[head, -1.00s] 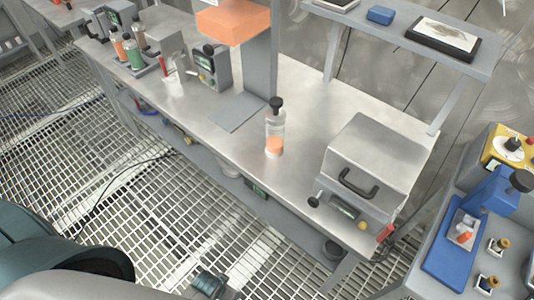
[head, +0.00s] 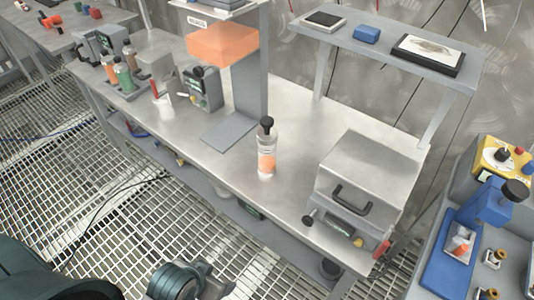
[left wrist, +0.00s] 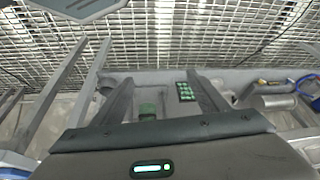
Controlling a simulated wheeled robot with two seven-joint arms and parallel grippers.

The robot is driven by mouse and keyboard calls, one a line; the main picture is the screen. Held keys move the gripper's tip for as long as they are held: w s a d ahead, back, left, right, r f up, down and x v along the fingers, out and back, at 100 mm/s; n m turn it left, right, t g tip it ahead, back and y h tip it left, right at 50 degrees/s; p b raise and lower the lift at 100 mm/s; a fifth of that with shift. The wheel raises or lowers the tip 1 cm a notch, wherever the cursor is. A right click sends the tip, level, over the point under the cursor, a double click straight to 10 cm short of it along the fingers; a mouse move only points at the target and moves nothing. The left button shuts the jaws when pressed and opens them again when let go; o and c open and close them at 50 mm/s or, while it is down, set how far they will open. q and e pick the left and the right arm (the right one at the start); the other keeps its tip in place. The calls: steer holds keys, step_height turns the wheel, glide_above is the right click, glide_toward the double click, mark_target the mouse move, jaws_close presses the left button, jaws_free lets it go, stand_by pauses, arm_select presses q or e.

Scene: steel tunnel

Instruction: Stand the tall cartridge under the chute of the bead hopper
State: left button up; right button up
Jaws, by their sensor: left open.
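The tall cartridge (head: 266,153) is a clear cylinder with a black cap and an orange band. It stands upright on the steel bench, in front of the grey base plate (head: 230,128). The bead hopper appears to be the orange block (head: 222,42) on a grey column above that plate; I cannot make out its chute. My left gripper (head: 218,285) is low at the bottom edge of the head view, in front of the bench and well apart from the cartridge. In the left wrist view its fingers (left wrist: 160,80) are spread, with nothing held. My right gripper is not in view.
A steel box with a black handle (head: 352,200) stands right of the cartridge. A grey device (head: 203,90) and a rack of bottles (head: 122,75) stand left. A raised shelf (head: 385,50) is behind. Bench surface around the cartridge is clear.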

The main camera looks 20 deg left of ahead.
arm_select(q)
steer(key=w+d+r+t+h, duration=0.1)
steer(key=w+r+t, duration=0.3)
steer(key=w, duration=0.3)
steer(key=w+d+r+t+h, duration=0.1)
steer(key=w+r+t, duration=0.2)
steer(key=w, duration=0.5)
steer(key=t, duration=0.6)
glide_toward(261, 147)
steer(key=shift+s+a+f, duration=0.25)
steer(key=shift+s+f, duration=0.1)
steer(key=w+p, duration=0.1)
steer(key=w, duration=0.2)
steer(key=w+d+p, duration=0.1)
steer(key=w, duration=0.3)
steer(key=w+d+p, duration=0.1)
steer(key=w, duration=0.3)
steer(key=shift+w+p, duration=0.25)
steer(key=shift+p, duration=0.1)
steer(key=shift+w, duration=0.3)
